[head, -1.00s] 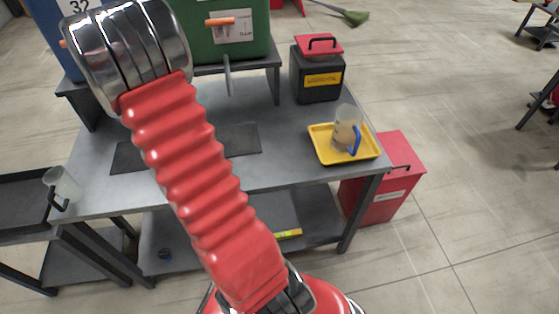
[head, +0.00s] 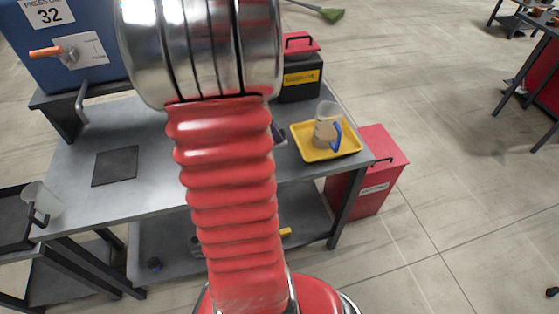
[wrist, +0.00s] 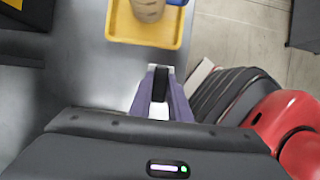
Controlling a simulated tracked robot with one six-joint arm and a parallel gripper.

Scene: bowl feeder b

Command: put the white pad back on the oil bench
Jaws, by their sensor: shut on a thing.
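My gripper (wrist: 160,92) has purple fingers and is shut on the white pad (wrist: 158,112). Only small white parts of the pad show between the fingers. The gripper is over the grey oil bench (wrist: 85,85), just in front of the yellow tray (wrist: 145,39). In the head view the bench (head: 75,135) spans the middle, and my arm hides most of the gripper and the pad. Whether the pad touches the bench top cannot be told.
The yellow tray (head: 347,146) holds a jug (head: 326,128) with a blue handle. A dark mat (head: 115,166) lies at left, near another jug (head: 40,203). A red bin (head: 368,185) stands right of the bench.

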